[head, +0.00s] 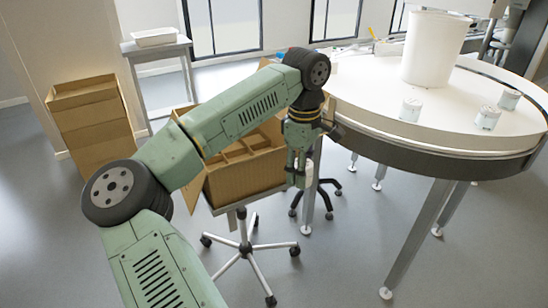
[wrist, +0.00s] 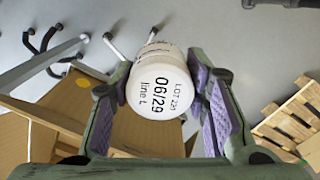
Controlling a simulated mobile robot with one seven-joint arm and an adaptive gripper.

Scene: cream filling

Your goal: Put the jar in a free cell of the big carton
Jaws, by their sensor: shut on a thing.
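My gripper (head: 300,172) hangs just past the right edge of the big carton in the head view. In the wrist view, my gripper (wrist: 163,85) has its purple pads shut on a white jar (wrist: 158,82), whose printed end reads "LOT 221 06/29 line L". The jar is small and mostly hidden by the fingers in the head view. The big carton (head: 247,183) is open-topped with cardboard dividers and stands on a wheeled stand. My arm covers much of it, so what its cells hold cannot be told. Brown cardboard (wrist: 60,112) shows at lower left in the wrist view.
A round white table (head: 385,90) at the right holds a large white bucket (head: 435,48) and three more jars, one of them near the front (head: 410,109). Cardboard boxes (head: 95,120) stand at the left. A wooden pallet (wrist: 292,118) shows in the wrist view.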

